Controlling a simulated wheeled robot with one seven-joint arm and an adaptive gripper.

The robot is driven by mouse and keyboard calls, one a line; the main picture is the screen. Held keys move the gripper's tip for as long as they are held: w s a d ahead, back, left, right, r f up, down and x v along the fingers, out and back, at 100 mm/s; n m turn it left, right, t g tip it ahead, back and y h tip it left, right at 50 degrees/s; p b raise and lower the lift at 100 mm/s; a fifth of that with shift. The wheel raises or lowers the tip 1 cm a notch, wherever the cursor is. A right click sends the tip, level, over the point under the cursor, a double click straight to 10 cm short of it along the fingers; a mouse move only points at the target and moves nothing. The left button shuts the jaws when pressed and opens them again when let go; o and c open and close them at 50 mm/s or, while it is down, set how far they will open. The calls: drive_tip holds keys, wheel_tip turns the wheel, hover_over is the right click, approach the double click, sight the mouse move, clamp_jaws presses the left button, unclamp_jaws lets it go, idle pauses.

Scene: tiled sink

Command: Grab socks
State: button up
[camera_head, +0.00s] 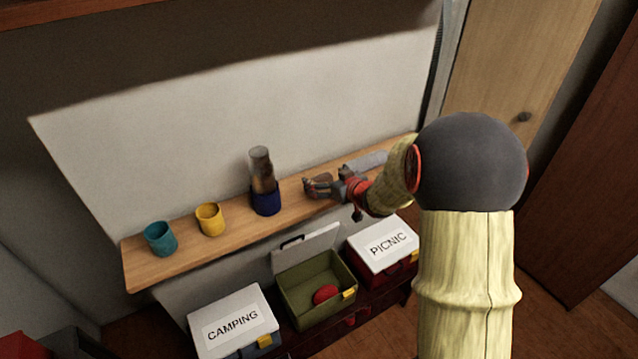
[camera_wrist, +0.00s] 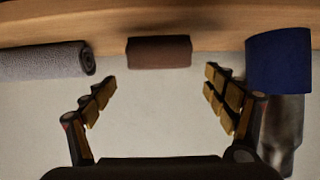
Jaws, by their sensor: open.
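No thing here is clearly recognisable as socks. A small brown block-like item (camera_wrist: 159,52) lies on the wooden shelf, centred ahead of my gripper (camera_wrist: 160,82) in the wrist view. My gripper is open and empty, its fingers spread on either side of the item's line, apart from it. In the head view my gripper (camera_head: 312,188) is over the shelf, right of the blue cup, and the brown item (camera_head: 321,179) is partly hidden beside it. A grey rolled cloth (camera_wrist: 45,61) lies left of the brown item in the wrist view; it also shows in the head view (camera_head: 368,161).
Below are a CAMPING box (camera_head: 232,320), an open green box (camera_head: 300,300) with a red item, and a PICNIC box (camera_head: 385,245).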

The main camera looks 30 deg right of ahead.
sight(321, 178)
drive_tip(key=x, duration=0.3)
drive_tip(key=shift+w+f+b, duration=0.2)
drive_tip(key=shift+f+b, duration=0.1)
drive_tip(key=shift+f, duration=0.2)
drive_tip(key=shift+w+f, duration=0.1)
drive_tip(key=shift+w, duration=0.25)
drive_tip(key=shift+c, duration=0.6)
drive_tip(key=c, duration=1.1)
drive_tip(key=shift+c, duration=0.2)
